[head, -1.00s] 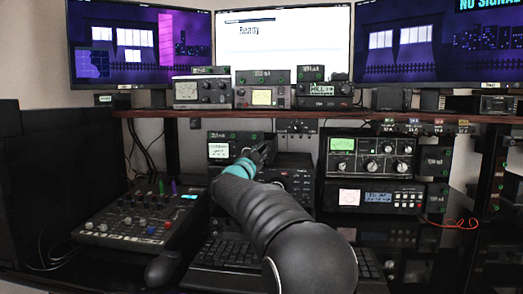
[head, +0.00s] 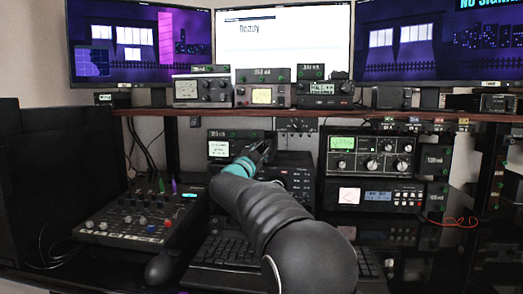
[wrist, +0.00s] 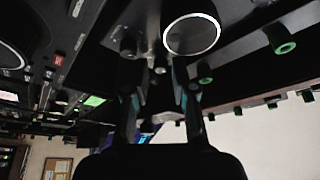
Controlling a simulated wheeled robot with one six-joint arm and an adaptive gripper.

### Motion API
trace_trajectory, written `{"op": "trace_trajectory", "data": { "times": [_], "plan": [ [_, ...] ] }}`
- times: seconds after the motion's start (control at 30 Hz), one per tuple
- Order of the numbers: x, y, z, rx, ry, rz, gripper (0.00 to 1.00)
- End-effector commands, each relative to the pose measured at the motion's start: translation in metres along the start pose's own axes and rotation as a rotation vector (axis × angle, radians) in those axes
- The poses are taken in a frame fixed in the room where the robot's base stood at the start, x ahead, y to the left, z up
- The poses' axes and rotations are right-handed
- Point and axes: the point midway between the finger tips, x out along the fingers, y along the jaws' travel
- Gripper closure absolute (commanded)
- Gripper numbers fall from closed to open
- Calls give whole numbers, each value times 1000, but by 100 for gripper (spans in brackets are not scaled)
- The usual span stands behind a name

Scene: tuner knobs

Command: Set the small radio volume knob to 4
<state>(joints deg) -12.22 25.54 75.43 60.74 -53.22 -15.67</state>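My gripper (wrist: 157,75) is open in the wrist view, its two dark fingers apart and pointing at a dark panel. A large round knob with a bright rim (wrist: 192,35) is just beyond the right fingertip. A smaller dark knob (wrist: 130,42) is beyond the left fingertip. I see nothing clearly held between the fingers. In the head view my gripper (head: 262,152) is in front of a small radio unit with a lit screen (head: 219,148), at its right side. My gripper hides that unit's knobs there. I cannot read any knob's setting.
A shelf (head: 400,117) runs above my gripper with several small units on it. A larger radio (head: 370,154) stands to the right. A mixer (head: 140,215) is at the left, and a keyboard (head: 232,252) lies below my arm. Green-ringed posts (wrist: 281,40) are near the gripper's right.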

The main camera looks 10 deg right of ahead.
Motion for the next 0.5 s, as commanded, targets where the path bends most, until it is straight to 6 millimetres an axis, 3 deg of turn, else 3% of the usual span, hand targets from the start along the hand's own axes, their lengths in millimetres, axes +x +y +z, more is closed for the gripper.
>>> {"op": "trace_trajectory", "data": {
  "times": [0.5],
  "plan": [
    [-91, -1, 0, 0, -2, -2, 74]
  ]
}}
